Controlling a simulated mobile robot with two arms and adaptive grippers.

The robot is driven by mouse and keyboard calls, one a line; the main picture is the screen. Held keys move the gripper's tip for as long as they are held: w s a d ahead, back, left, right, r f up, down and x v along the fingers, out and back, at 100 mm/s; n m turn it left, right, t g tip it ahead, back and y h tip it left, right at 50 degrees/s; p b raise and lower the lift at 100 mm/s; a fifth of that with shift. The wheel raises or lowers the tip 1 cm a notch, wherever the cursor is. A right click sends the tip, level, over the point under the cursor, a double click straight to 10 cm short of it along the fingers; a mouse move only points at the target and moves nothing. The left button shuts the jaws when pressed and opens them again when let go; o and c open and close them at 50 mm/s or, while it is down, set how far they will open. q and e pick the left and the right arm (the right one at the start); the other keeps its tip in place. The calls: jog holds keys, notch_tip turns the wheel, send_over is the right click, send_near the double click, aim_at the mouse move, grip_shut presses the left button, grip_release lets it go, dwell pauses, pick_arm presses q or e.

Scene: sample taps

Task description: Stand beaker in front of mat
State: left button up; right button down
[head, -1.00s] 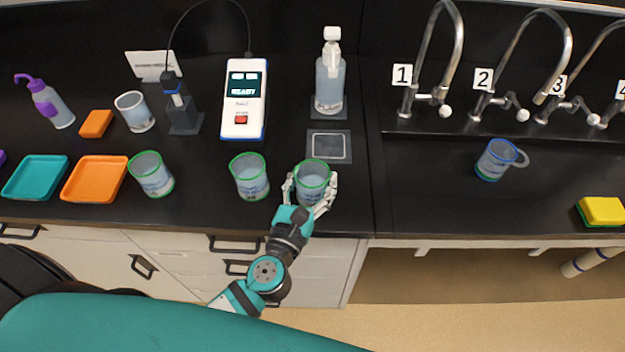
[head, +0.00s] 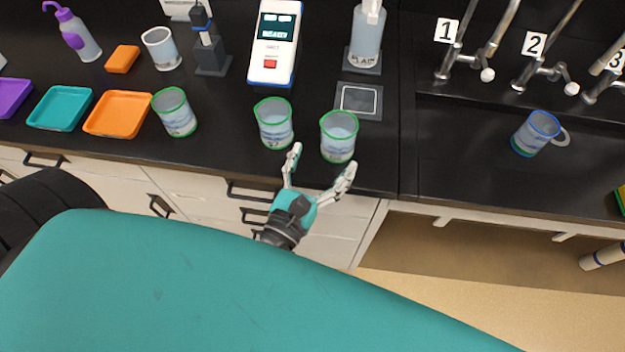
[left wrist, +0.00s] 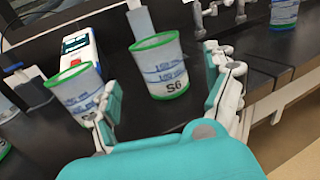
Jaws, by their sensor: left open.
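A green-rimmed beaker (head: 338,137) stands upright on the black counter in front of the small dark mat (head: 358,100), which has a pale square outline. The beaker also shows in the left wrist view, marked S6 (left wrist: 165,75). My left gripper (head: 322,162) is open and empty at the counter's front edge, just in front of the beaker and apart from it. Its two fingers also show in the left wrist view (left wrist: 165,95), spread on either side with the beaker beyond. My right gripper is not in view.
Another green-rimmed beaker (head: 276,124) stands close on the left, and a third (head: 178,113) further left by the orange tray (head: 119,114). A pump bottle (head: 367,38) stands behind the mat. A blue-rimmed beaker (head: 536,134) stands in the sink area on the right.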

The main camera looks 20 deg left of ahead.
pick_arm(q)
jog(key=shift+s+a+b, duration=0.1)
jog(key=shift+s+b, duration=0.5)
jog(key=shift+s, duration=1.45)
